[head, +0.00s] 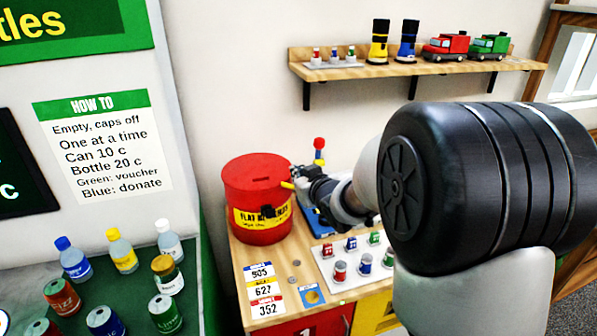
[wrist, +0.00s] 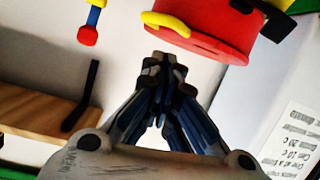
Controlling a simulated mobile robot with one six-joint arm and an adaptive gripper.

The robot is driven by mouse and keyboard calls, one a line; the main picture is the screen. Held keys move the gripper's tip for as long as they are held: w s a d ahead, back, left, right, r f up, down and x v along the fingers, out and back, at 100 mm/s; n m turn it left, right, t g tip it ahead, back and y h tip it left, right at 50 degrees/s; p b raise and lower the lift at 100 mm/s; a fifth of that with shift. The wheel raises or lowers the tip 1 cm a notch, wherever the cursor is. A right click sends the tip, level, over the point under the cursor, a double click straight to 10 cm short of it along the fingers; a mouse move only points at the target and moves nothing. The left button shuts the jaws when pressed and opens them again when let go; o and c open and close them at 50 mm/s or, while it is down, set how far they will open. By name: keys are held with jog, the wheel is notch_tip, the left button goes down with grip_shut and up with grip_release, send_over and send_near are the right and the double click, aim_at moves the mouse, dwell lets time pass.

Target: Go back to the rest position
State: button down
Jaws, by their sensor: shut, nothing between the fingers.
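My gripper (head: 298,182) is in the head view at the end of my arm, just right of the red drum (head: 258,190). Its fingers are together with nothing between them. In the wrist view the shut fingertips of my gripper (wrist: 163,68) point at the drum (wrist: 215,35), which appears upside down. A yellow piece (wrist: 166,23) sticks out at the drum's side. I cannot tell whether the fingertips touch the drum.
A wooden counter (head: 245,262) carries the drum, a white tray (head: 330,268) of small cans and number cards. A shelf (head: 345,72) with boots and toy trucks hangs on the wall. Bottles and cans stand on a green surface (head: 212,285) at left.

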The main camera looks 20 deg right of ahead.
jog(key=s+a+g, duration=0.2)
jog(key=s+g, duration=0.1)
jog(key=s, duration=1)
jog(key=s+a+m+g, duration=0.1)
jog(key=s+a+g, duration=0.1)
jog(key=s, duration=1.1)
jog(key=s+a+m+g, duration=0.1)
jog(key=s+a+g, duration=0.2)
jog(key=s, duration=1)
jog(key=shift+s+f+g+h, duration=0.35)
jog(key=shift+g+h, duration=0.05)
jog(key=shift+g, duration=0.5)
